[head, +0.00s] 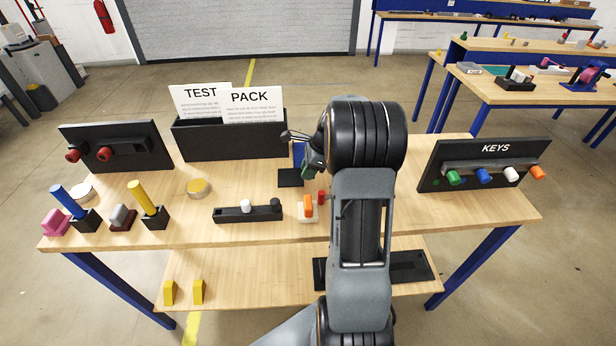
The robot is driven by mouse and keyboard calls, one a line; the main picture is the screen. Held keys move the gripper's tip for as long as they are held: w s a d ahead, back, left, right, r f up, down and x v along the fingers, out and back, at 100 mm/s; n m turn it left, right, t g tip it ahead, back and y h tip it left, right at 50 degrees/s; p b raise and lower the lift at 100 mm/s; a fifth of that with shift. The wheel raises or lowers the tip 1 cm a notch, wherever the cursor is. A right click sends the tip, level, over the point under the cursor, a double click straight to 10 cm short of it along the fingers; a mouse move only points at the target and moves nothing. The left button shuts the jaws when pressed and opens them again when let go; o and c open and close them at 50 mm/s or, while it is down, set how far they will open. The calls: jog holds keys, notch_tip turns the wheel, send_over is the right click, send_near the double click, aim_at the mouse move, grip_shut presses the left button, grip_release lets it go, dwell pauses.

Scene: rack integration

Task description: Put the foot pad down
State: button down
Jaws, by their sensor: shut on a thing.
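My gripper (312,160) is at the back middle of the wooden table (245,185), mostly hidden by my own arm. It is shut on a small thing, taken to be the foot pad. The fingertips and the held thing cannot be made out clearly, nor whether that thing touches anything below. Close by the gripper are an upright blue part (299,153) and a flat black plate (290,178) on the table.
A black bin (230,141) with TEST and PACK cards stands behind left. A black rail (248,214), an orange-and-white switch (307,208) and a red cylinder (321,198) sit in front. A KEYS rack (484,160) stands right. Yellow blocks (198,291) lie on the lower shelf.

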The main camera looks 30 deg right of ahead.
jog(key=shift+w+d+f, duration=0.15)
jog(key=shift+w+f, duration=0.05)
jog(key=shift+f, duration=0.15)
jog(key=shift+f+p, duration=0.3)
jog(key=shift+f, duration=1.2)
jog(key=shift+f, duration=0.1)
jog(key=c, duration=0.9)
grip_release()
